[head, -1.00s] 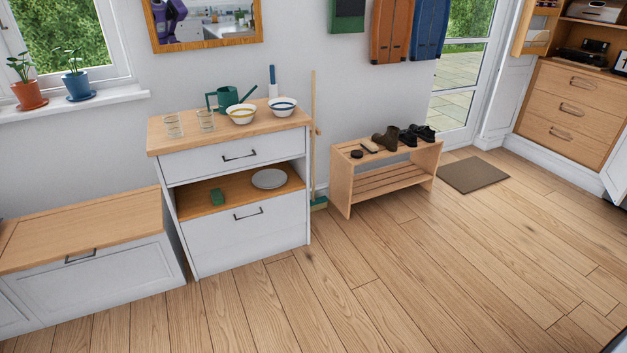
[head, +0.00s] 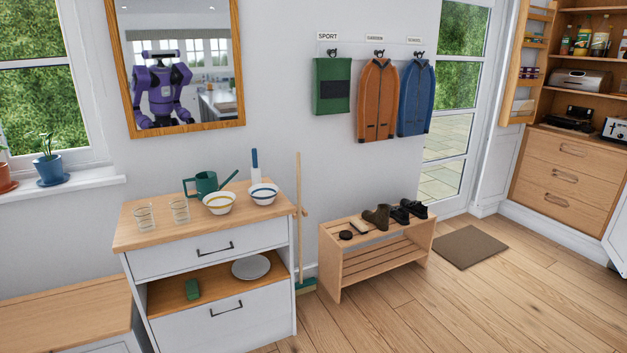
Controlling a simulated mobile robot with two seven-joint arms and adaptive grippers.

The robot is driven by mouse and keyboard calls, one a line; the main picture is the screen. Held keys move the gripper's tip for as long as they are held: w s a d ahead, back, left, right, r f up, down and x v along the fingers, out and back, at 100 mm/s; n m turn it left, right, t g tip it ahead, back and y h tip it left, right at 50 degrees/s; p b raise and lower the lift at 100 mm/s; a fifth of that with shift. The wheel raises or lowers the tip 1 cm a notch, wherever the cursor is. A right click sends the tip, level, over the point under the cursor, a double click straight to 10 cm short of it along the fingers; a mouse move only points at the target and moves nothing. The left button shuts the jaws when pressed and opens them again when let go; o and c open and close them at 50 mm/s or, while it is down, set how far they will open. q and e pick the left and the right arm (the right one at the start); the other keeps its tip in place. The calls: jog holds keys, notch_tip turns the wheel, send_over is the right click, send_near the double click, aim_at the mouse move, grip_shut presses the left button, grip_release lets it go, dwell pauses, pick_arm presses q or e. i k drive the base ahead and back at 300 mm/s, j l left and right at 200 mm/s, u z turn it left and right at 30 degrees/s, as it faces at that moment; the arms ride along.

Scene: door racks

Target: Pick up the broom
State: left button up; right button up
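The broom (head: 299,222) stands upright against the wall, in the narrow gap between the white cabinet and the wooden shoe bench. Its thin wooden handle rises above the cabinet top. Its green head (head: 306,285) rests on the floor, partly hidden by the cabinet's side. Neither of my grippers shows directly in the head view. The wall mirror reflects a purple robot, but its grippers cannot be made out there.
The white cabinet (head: 203,261) carries bowls, glasses and a green watering can (head: 206,184). The shoe bench (head: 356,262) stands to the right with shoes on it. A brown mat (head: 468,246) lies by the glass door. The floor (head: 420,310) in front is clear.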

aim_at(303, 286)
jog(key=i+l, duration=0.2)
jog(key=i, duration=0.4)
jog(key=i+l, duration=0.2)
jog(key=i, duration=0.35)
jog(key=i+l+z, duration=0.1)
jog(key=i, duration=0.5)
jog(key=i+l, duration=0.25)
jog(key=i, duration=0.35)
jog(key=i+l, duration=0.2)
jog(key=i, duration=0.4)
jog(key=z, duration=0.05)
